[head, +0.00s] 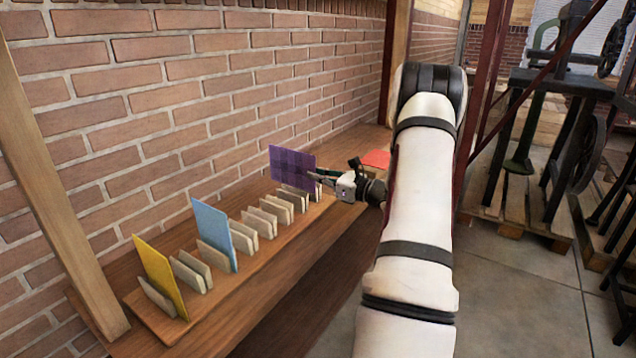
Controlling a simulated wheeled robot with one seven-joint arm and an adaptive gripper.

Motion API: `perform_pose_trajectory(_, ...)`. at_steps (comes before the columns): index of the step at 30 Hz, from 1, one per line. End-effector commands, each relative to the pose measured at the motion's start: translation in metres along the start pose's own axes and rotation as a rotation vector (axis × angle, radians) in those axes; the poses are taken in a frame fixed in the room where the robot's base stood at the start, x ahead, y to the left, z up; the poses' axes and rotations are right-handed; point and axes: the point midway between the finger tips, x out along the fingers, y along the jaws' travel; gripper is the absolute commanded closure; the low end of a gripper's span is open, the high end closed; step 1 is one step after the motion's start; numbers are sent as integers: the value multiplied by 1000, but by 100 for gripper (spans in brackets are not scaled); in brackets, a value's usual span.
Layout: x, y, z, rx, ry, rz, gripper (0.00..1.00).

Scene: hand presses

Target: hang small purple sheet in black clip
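A purple checked sheet (289,166) stands upright at the far end of the wooden rack on the shelf. Its lower edge is at the slot dividers there, and I cannot tell how deep it sits. My gripper (317,177) is at the right edge of the purple sheet, with its fingertips at or against it. The fingers are too small in view to tell whether they are shut on the sheet. I cannot make out a black clip in this view. My arm hides part of the scene to the right of the gripper.
The wooden rack (193,319) also holds a yellow sheet (160,275) and a light blue sheet (212,232). Several slots between are empty. A red sheet (376,159) is beyond the gripper. A brick wall (200,90) stands behind, and wooden posts (62,190) flank the shelf.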

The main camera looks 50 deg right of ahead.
Motion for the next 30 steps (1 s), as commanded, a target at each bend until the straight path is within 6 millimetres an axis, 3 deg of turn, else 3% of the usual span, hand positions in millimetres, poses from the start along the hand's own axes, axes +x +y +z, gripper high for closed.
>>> perform_pose_trajectory(10, -2, 0, 0, 1, 1, 0, 100)
perform_pose_trajectory(30, -44, 0, 0, 2, 1, -1, 100)
